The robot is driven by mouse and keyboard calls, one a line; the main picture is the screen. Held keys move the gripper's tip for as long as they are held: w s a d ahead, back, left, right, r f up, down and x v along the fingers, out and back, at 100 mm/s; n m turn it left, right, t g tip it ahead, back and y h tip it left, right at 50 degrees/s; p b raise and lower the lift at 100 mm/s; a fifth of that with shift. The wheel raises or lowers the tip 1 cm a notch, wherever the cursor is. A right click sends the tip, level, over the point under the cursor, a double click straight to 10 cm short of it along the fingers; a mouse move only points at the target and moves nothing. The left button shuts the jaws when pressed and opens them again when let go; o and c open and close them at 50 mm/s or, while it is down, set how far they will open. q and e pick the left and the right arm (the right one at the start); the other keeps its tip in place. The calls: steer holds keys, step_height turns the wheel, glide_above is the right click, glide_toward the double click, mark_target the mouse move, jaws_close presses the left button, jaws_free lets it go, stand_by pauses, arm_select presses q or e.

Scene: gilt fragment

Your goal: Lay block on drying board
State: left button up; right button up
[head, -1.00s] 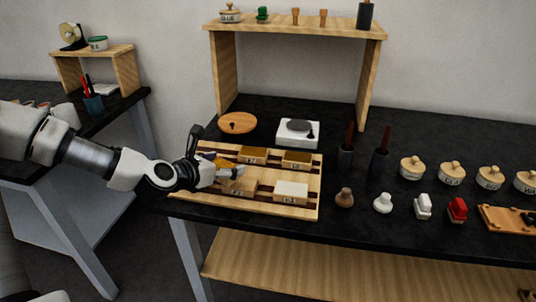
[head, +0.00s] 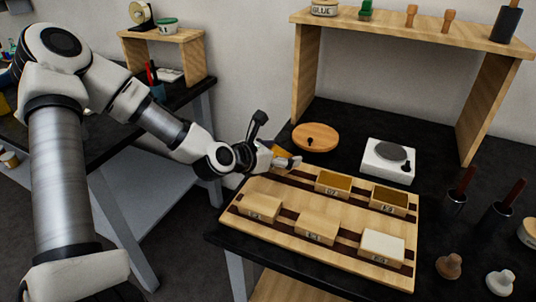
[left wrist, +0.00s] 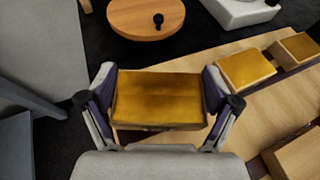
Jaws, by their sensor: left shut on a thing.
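My left gripper (head: 284,160) is shut on a block (left wrist: 158,98) with a golden-yellow top, gripped at its two ends in the left wrist view. In the head view the held block (head: 280,150) is partly hidden by the gripper, at the back left corner of the drying board. I cannot tell whether it touches the board. The drying board (head: 340,266) is light wood with dark strips. Two gold-topped blocks, one (head: 334,182) left of the other (head: 390,199), sit in its back row. Two plain wooden blocks (head: 262,207) (head: 318,228) and a white-topped block (head: 382,245) sit in front.
A round wooden disc (head: 315,137) and a white scale-like device (head: 388,160) stand behind the board. A wooden shelf (head: 420,30) stands at the back. Dark holders with tools and small stamps (head: 449,266) are to the right.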

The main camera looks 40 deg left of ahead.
arm_select(q)
steer(key=f+b, duration=0.3)
steer(key=f, duration=0.1)
steer(key=shift+w+a+f, duration=0.1)
steer(key=shift+a, duration=0.25)
steer(key=shift+w, duration=0.15)
steer(key=shift+c, duration=0.4)
steer(key=shift+d+r, duration=0.2)
steer(key=shift+r, duration=0.1)
steer(key=shift+s+a+f+b, duration=0.1)
steer(key=shift+s+f+b, duration=0.1)
steer(key=shift+f+b, duration=0.15)
steer(key=o, duration=1)
steer(key=shift+w+r, duration=0.1)
arm_select(e)
steer(key=f, duration=0.2)
steer(key=w+a+f, duration=0.1)
steer(key=shift+f, duration=0.35)
arm_select(q)
steer(key=shift+r, duration=0.1)
arm_select(e)
steer(key=shift+r, duration=0.1)
